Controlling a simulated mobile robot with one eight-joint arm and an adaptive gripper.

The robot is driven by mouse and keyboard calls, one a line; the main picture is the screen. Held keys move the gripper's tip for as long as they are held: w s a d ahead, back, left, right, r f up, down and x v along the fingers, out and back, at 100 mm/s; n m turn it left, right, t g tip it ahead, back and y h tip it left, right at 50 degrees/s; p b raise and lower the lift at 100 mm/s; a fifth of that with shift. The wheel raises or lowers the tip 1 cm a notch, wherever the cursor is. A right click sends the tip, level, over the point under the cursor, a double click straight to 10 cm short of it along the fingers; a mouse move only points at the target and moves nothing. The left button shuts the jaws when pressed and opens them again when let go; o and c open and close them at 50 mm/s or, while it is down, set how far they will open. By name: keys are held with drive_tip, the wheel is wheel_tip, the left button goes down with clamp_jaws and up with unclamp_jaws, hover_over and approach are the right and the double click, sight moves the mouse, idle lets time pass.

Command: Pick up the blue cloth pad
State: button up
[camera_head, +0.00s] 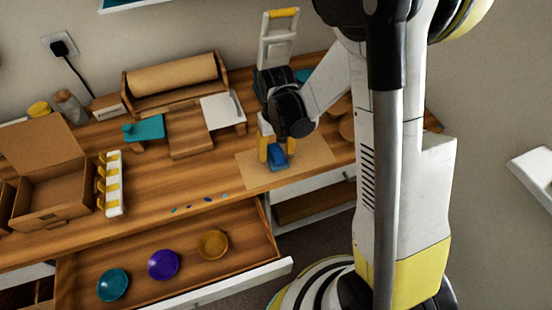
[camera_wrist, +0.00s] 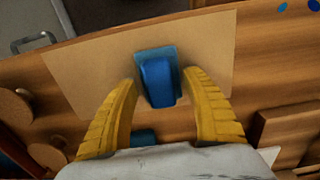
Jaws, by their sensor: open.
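The blue cloth pad (camera_wrist: 158,82) lies on a tan sheet (camera_wrist: 75,72) on the wooden worktop. My gripper (camera_wrist: 160,95) has both yellow fingers spread, with a gap to the pad on each side. In the head view my gripper (camera_head: 273,150) points down over the tan sheet (camera_head: 312,150), and the pad (camera_head: 278,158) shows beside the fingers, partly hidden by them.
An open drawer (camera_head: 200,289) below holds a teal bowl (camera_head: 113,284), a purple bowl (camera_head: 163,264) and an amber bowl (camera_head: 212,244). Blue drops lie near the front edge. An open cardboard box (camera_head: 50,190) and a white rack (camera_head: 115,185) stand left. A paper roll (camera_head: 172,74) stands behind.

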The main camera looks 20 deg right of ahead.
drive_tip(key=shift+r, duration=0.1)
drive_tip(key=shift+c, duration=0.5)
clamp_jaws()
drive_tip(key=shift+r, duration=0.1)
drive_tip(key=shift+r+p, duration=0.45)
drive_tip(key=shift+r, duration=0.15)
wheel_tip(320, 180, up, 3)
drive_tip(key=shift+p, duration=0.8)
drive_tip(key=s+d+r+p, duration=0.4)
drive_tip(key=s+d+r, duration=0.2)
drive_tip(key=s+d, duration=0.15)
drive_tip(key=b, duration=0.1)
hover_over(276, 151)
drive_tip(key=shift+w+f, duration=0.25)
drive_tip(key=shift+f, duration=0.2)
